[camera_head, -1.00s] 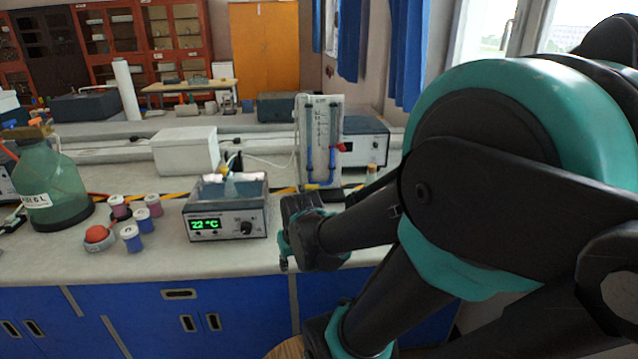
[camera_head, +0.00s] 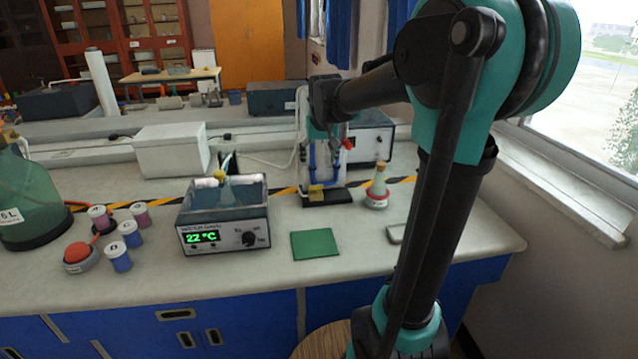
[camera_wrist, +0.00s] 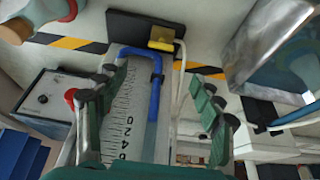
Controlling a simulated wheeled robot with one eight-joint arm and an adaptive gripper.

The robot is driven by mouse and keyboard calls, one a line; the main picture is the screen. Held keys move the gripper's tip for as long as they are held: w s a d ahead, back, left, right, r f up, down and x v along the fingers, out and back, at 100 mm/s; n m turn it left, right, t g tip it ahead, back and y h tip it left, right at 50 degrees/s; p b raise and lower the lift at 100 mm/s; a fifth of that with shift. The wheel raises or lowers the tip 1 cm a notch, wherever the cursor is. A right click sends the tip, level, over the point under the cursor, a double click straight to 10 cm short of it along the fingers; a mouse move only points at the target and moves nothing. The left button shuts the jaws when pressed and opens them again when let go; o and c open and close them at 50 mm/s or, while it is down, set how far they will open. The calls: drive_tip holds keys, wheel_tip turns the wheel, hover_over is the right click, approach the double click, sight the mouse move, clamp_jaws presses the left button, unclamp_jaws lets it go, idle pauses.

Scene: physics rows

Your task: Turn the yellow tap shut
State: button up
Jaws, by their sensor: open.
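The yellow tap (camera_head: 317,189) sits low at the front of the upright glass-tube stand (camera_head: 303,130). In the wrist view the yellow tap (camera_wrist: 163,38) is at the top, beside a blue tube and the dark base. My gripper (camera_wrist: 155,100) is open, its green-padded fingers apart on either side of the graduated panel, with nothing held. In the head view my gripper (camera_head: 330,128) is in front of the upper stand, above the tap, and hides part of the panel.
A stoppered flask (camera_head: 377,190) stands right of the stand. A water bath (camera_head: 225,215) reading 22 °C is at the left, and a grey instrument box (camera_head: 371,138) is behind. A green mat (camera_head: 314,243) lies in front, with clear bench around it.

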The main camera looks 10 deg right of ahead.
sight(315, 186)
drive_tip(key=x, duration=1.3)
drive_tip(key=shift+a, duration=0.1)
drive_tip(key=c, duration=1.2)
drive_tip(key=shift+o, duration=0.2)
drive_tip(key=shift+m, duration=0.4)
drive_tip(key=shift+a+m+g+h, duration=0.15)
drive_tip(key=shift+m+h, duration=0.35)
drive_tip(key=shift+m, duration=0.7)
drive_tip(key=shift+a+m+g+h, duration=0.15)
drive_tip(key=shift+m+h, duration=0.35)
drive_tip(key=shift+m, duration=0.7)
